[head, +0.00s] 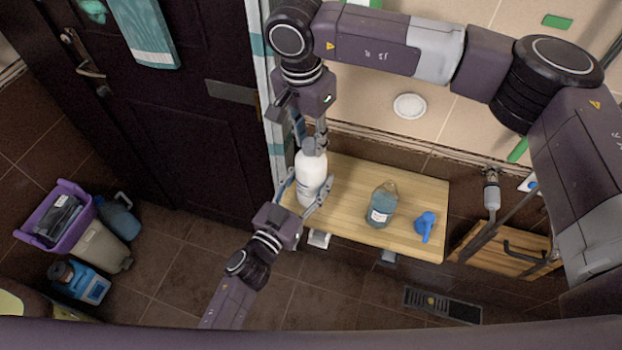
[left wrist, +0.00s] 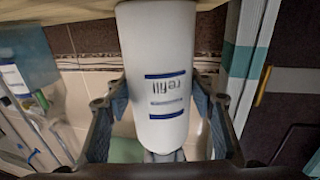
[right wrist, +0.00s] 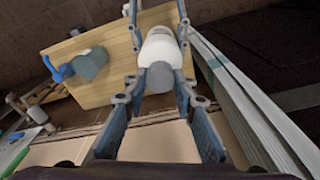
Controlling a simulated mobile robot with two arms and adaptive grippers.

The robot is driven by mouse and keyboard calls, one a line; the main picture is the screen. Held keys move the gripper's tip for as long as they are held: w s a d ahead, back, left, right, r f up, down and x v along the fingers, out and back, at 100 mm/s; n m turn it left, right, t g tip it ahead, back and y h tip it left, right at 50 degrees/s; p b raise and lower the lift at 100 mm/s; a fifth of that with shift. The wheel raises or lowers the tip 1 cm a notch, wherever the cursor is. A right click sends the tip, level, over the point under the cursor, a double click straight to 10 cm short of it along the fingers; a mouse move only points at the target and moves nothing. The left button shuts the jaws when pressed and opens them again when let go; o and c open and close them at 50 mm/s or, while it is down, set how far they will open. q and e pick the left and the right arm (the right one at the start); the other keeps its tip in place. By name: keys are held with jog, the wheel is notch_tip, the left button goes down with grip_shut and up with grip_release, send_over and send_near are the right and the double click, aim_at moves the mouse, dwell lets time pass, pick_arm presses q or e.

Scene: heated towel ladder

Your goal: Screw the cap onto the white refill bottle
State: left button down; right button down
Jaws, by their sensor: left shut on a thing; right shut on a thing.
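The white refill bottle (head: 311,178) stands upright at the left end of a wooden board (head: 345,180). My left gripper (head: 308,200) is shut around its body from the near side; the label "refill" shows between the fingers in the left wrist view (left wrist: 163,85). My right gripper (head: 318,140) comes down from above and is shut on the grey cap (right wrist: 158,78). The cap is at the bottle's mouth, in line with it; I cannot tell how far it is threaded. In the head view the cap (head: 309,146) is partly hidden by the right gripper.
A clear bottle of bluish liquid (head: 381,204) and a blue funnel-like piece (head: 426,226) stand on the board to the right. A dark door (head: 190,110) is at the left. A purple-rimmed bin (head: 75,225) and blue containers stand on the floor, lower left.

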jog(key=m, duration=0.6)
jog(key=shift+g+h, duration=0.3)
jog(key=shift+g, duration=0.1)
jog(key=m, duration=0.7)
jog(key=shift+g, duration=0.4)
jog(key=c, duration=1.6)
grip_release()
